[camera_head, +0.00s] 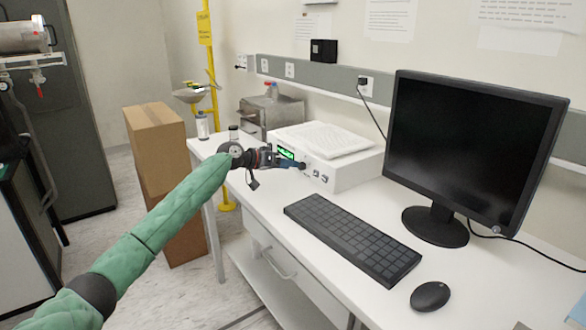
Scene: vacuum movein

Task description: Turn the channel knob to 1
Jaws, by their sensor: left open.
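A white instrument box (350,172) stands on the white desk, with a small green-lit display (286,153) and several small knobs (318,175) on its front. My left gripper (300,164) is open at the front of the box, just right of the display. Its fingertips are close to the panel and hide part of it. I cannot tell whether they touch a knob, and the knob markings are too small to read. My right gripper is not in view.
A keyboard (350,238), a mouse (430,296) and a black monitor (470,150) stand on the desk right of the box. Two small bottles (202,127) and a metal box (270,115) are at the far end. Cardboard boxes (155,150) stand left of the desk.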

